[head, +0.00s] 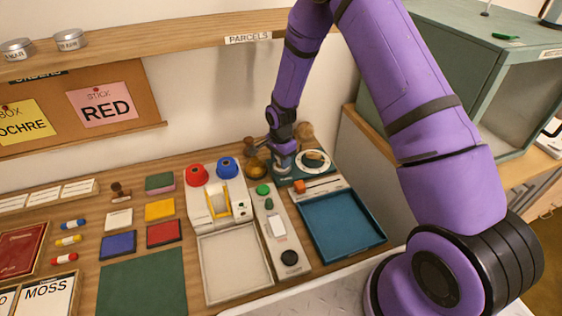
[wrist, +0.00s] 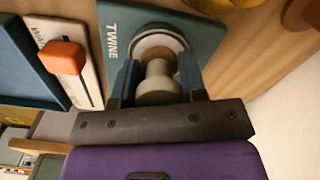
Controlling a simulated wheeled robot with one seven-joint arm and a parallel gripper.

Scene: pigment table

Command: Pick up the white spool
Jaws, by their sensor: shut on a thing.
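The white spool (wrist: 159,88) shows in the wrist view as a pale, waisted shape between the two fingers. My gripper (wrist: 157,84) is shut on it, with one dark finger on each side. Past the spool is a pale round disc or ring (wrist: 157,39) on the teal board marked TWINE (wrist: 115,16). I cannot tell whether the spool touches the board. In the head view my gripper (head: 283,168) is at the left part of this board, and the spool is mostly hidden there.
An orange block (wrist: 63,57) is on a pale strip beside the board. A blue tray (head: 343,226) lies in front. A green cabinet (head: 470,60) stands at the right, and a shelf (head: 190,37) runs above.

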